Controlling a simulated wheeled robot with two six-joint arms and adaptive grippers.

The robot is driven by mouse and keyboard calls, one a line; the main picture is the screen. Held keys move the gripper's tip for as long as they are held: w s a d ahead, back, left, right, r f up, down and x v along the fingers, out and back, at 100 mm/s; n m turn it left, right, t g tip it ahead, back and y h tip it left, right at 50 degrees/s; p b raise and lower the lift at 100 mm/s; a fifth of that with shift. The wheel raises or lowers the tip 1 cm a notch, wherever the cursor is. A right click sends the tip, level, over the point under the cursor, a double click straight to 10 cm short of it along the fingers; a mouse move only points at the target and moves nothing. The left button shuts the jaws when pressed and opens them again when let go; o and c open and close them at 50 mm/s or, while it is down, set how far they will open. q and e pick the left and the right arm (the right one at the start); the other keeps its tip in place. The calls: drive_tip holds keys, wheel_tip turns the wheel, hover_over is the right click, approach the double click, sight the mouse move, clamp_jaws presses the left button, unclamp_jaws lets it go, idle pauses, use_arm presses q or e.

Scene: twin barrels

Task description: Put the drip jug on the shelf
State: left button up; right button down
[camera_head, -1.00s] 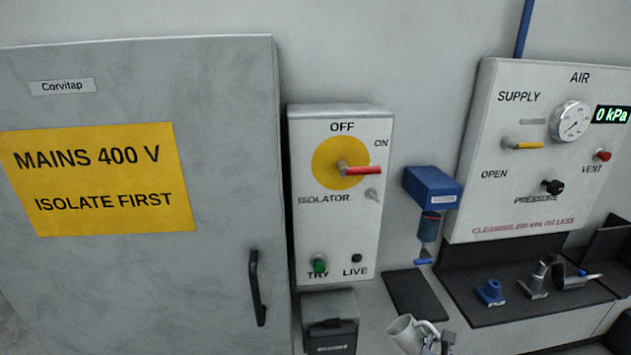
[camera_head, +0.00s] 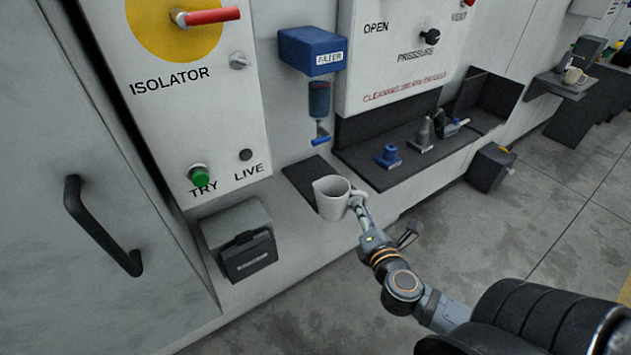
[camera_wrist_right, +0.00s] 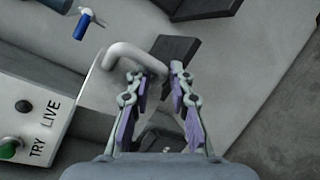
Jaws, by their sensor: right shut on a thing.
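The drip jug (camera_head: 331,200) is a pale grey cup-like vessel with an open top, roughly upright in the head view. It overlaps the dark pad below the blue filter; whether it touches the ledge (camera_head: 297,235) cannot be told. My right gripper (camera_head: 357,203) is shut on the jug's handle, on the jug's right side. My left gripper is in neither view.
The blue filter (camera_head: 313,55) hangs above the jug. A dark tray (camera_head: 365,170) with blue and grey fittings lies to its right. A black-fronted box (camera_head: 243,243) stands left. A small wall shelf (camera_head: 562,88) with a cup is at far right.

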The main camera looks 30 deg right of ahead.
drive_tip(key=x, duration=0.5)
drive_tip(key=r+x, duration=0.1)
drive_tip(key=x, duration=0.4)
drive_tip(key=r+x, duration=0.1)
drive_tip(key=x, duration=0.4)
drive_tip(key=shift+w+d+r, duration=0.1)
drive_tip(key=shift+w+r, duration=0.05)
drive_tip(key=shift+w, duration=0.35)
drive_tip(key=shift+w+d, duration=0.2)
drive_tip(key=shift+w, duration=0.4)
drive_tip(key=shift+w+d, duration=0.1)
drive_tip(key=shift+w, duration=0.25)
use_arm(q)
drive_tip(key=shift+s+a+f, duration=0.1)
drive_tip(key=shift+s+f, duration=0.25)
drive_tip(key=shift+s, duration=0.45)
use_arm(e)
drive_tip(key=shift+f, duration=1.85)
